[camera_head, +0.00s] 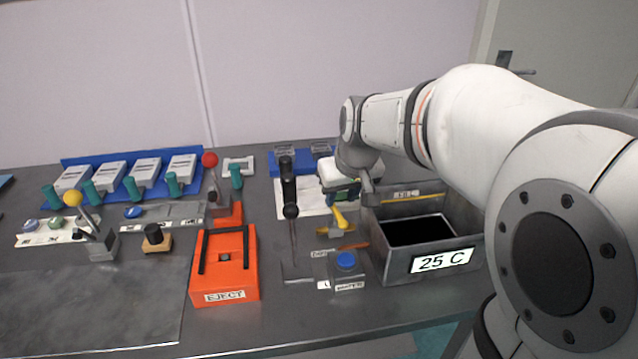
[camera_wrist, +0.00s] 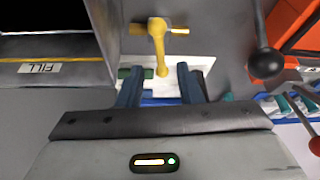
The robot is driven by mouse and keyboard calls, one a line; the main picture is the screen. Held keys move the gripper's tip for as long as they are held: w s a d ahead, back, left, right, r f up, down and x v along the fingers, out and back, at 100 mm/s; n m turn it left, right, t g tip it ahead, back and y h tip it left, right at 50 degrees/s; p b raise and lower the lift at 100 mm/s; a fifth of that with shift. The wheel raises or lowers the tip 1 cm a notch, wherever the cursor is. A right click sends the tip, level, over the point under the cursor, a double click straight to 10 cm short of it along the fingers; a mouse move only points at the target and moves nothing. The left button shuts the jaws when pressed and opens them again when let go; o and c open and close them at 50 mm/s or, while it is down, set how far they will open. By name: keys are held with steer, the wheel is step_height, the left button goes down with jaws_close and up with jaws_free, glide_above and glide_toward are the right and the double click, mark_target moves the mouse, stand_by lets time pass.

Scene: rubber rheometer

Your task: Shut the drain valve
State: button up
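The drain valve's yellow handle (camera_head: 341,218) is on the left side of the grey bath box in the head view. In the wrist view the yellow handle (camera_wrist: 158,48) shows as a lever hanging from a short brass-coloured crosspiece at the box wall. My gripper (camera_head: 350,192) is just above and behind the handle in the head view. In the wrist view my gripper (camera_wrist: 160,82) has its two blue fingers apart with nothing held. The lever's rounded tip appears between the fingertips; I see no contact.
The bath box (camera_head: 458,246) bears a "25 C" label and has a "FILL" mark (camera_wrist: 40,68) inside. A black-knobbed lever (camera_head: 291,212) and a blue button (camera_head: 346,260) stand close to the valve. An orange eject fixture (camera_head: 248,275) is further left.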

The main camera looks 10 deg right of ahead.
mark_target(337, 210)
steer(key=x, duration=0.5)
steer(key=shift+f, duration=0.2)
jaws_close()
